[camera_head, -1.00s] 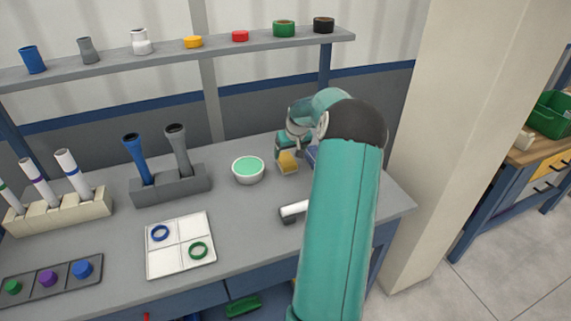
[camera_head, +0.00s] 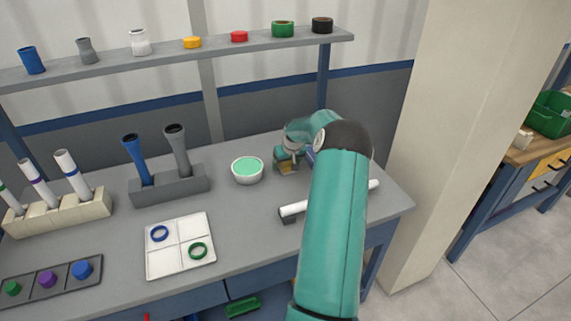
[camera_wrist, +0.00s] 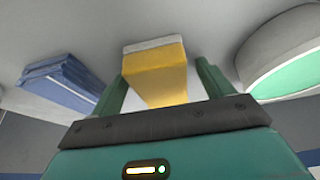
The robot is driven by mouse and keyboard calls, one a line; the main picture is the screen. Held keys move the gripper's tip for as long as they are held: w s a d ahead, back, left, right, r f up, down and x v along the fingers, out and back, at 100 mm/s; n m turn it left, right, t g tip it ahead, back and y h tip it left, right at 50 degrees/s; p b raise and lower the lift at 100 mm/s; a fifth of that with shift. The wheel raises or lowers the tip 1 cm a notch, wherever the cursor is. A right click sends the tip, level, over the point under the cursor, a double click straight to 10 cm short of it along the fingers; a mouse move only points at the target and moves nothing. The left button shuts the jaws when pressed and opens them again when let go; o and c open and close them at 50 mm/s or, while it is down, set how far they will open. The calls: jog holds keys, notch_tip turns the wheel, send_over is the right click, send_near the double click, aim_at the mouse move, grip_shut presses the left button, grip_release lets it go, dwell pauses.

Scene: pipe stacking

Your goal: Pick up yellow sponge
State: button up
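The yellow sponge (camera_wrist: 160,75) has a pale layer along one edge. My gripper is open. In the head view the sponge (camera_head: 285,168) lies on the grey table near the back, mostly hidden under my gripper (camera_head: 284,158).
A white bowl with green contents (camera_head: 247,170) stands just left of my gripper, and shows at right in the wrist view. A folded blue cloth (camera_wrist: 62,80) lies on the other side. A white pipe (camera_head: 294,209) lies in front, partly behind my arm.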

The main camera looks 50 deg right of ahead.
jog(key=c, duration=1)
jog(key=shift+r, duration=0.1)
jog(key=shift+r, duration=0.3)
jog(key=v, duration=0.3)
jog(key=shift+w+r, duration=0.1)
jog(key=shift+w, duration=0.25)
jog(key=s+a+r, duration=0.2)
jog(key=a+r, duration=0.1)
jog(key=s+a+r, duration=0.2)
jog(key=a+r, duration=0.1)
jog(key=a, duration=0.1)
jog(key=s+a+r, duration=0.3)
jog(key=a, duration=0.1)
jog(key=shift+a+r, duration=0.1)
jog(key=shift+a, duration=0.15)
